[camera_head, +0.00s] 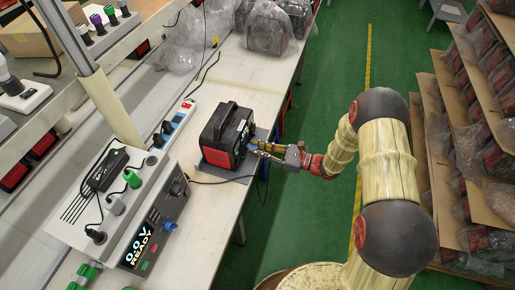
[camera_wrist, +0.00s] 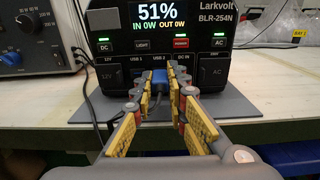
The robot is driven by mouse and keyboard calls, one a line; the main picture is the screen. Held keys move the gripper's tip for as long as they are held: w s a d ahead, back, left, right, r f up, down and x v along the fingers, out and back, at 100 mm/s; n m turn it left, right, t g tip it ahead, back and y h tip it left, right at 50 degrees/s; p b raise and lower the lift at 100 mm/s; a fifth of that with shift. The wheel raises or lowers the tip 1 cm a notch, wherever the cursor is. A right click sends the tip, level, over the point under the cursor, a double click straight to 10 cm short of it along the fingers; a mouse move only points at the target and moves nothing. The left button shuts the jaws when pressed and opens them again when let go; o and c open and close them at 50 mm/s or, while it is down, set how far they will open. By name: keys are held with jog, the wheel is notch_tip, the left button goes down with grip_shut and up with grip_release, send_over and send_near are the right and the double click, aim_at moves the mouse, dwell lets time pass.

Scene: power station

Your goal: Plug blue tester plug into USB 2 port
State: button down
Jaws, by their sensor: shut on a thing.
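The black power station (camera_head: 218,137) stands on a grey mat on the bench. In the wrist view its front panel (camera_wrist: 205,40) faces me, with a lit display at 51%, IN 0W and OUT 0W. USB 1, USB 2 and DC IN labels run below the buttons. My gripper (camera_wrist: 160,82) is shut on the blue tester plug (camera_wrist: 159,77), directly in front of the panel just below the USB 2 label. The fingers and plug hide the port, so I cannot tell how far the plug is in. In the head view my gripper (camera_head: 262,148) reaches the station from the right.
The tester (camera_head: 140,215) reads 0.0V READY at the left; its edge shows in the wrist view (camera_wrist: 40,40). A dark cable (camera_head: 205,182) lies on the bench (camera_head: 212,215). A power strip (camera_head: 178,122) and bagged units (camera_head: 268,28) stand behind. Stocked shelves (camera_head: 470,130) line the right.

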jog(key=shift+a, duration=0.15)
jog(key=c, duration=1.7)
grip_release()
jog(key=v, duration=1.2)
